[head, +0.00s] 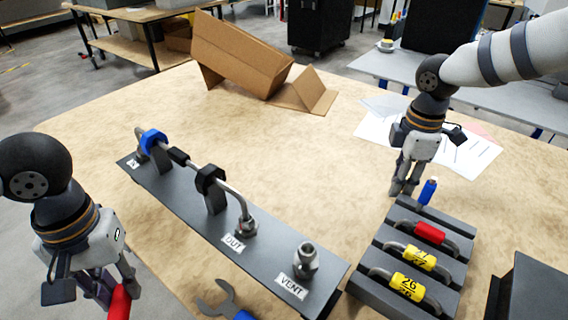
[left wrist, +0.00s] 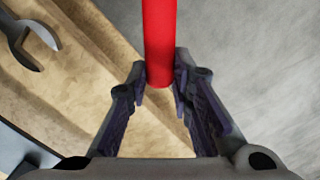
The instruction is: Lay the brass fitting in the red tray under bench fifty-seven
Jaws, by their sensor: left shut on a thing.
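My left gripper (head: 118,284) is at the lower left of the head view, by the table's left edge. It is shut on a red cylindrical handle (head: 120,302); what the handle belongs to is out of view. The left wrist view shows the red handle (left wrist: 158,45) between the fingertips (left wrist: 160,92). My right gripper (head: 403,184) points down beside a blue-sleeved piece (head: 428,191) at the rack's far end. Its fingers look close together, but I cannot tell whether they are shut. I cannot make out a brass fitting or a red tray.
A dark plate (head: 190,203) on the table (head: 330,165) carries a bent tube, clamps and a grey fitting (head: 306,260) labelled VENT. A slotted rack (head: 392,262) holds red and yellow sleeved pieces. A wrench (head: 222,300) lies in front. A cardboard box (head: 238,55) stands behind.

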